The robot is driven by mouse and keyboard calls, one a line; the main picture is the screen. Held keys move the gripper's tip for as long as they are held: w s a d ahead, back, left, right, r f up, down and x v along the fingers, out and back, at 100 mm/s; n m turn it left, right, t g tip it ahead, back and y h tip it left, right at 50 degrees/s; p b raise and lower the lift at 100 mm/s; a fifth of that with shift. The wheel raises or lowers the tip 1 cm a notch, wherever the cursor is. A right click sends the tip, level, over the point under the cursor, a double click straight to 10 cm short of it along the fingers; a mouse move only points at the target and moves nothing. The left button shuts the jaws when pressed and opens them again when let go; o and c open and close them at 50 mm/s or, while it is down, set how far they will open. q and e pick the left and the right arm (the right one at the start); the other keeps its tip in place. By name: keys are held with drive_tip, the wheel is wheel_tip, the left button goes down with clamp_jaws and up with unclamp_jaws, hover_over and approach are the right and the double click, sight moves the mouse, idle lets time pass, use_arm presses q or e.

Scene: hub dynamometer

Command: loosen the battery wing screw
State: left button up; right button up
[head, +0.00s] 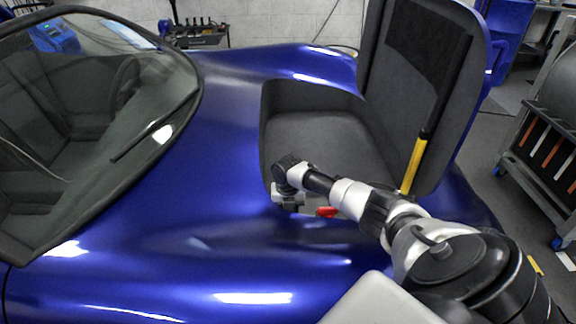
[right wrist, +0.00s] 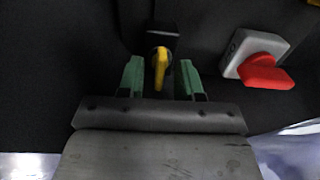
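The wing screw (right wrist: 160,70) is yellow and sits on a black block (right wrist: 163,40) in the right wrist view. Its wing points down the picture, toward my gripper's palm. My right gripper (right wrist: 161,64) has its two green fingers apart, one on each side of the wing screw, with a gap on both sides. In the head view my right arm reaches into the open compartment (head: 310,140) of the blue car, and its gripper end (head: 287,198) is at the near edge of the compartment. The wing screw is hidden there. My left gripper is not in view.
A red knob on a grey base (right wrist: 262,60) is close to the right of my fingers; its red part (head: 327,211) shows in the head view. The raised lid (head: 405,90) and a yellow-black strut (head: 415,160) stand to the right. Blue bodywork (head: 200,190) borders the compartment.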

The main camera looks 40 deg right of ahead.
drive_tip(key=shift+r, duration=0.25)
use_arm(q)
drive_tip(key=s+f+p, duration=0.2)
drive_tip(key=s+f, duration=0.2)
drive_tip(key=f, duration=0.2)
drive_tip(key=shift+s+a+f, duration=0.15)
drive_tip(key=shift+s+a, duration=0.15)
use_arm(e)
wheel_tip(320, 180, up, 10)
drive_tip(key=shift+r, duration=0.15)
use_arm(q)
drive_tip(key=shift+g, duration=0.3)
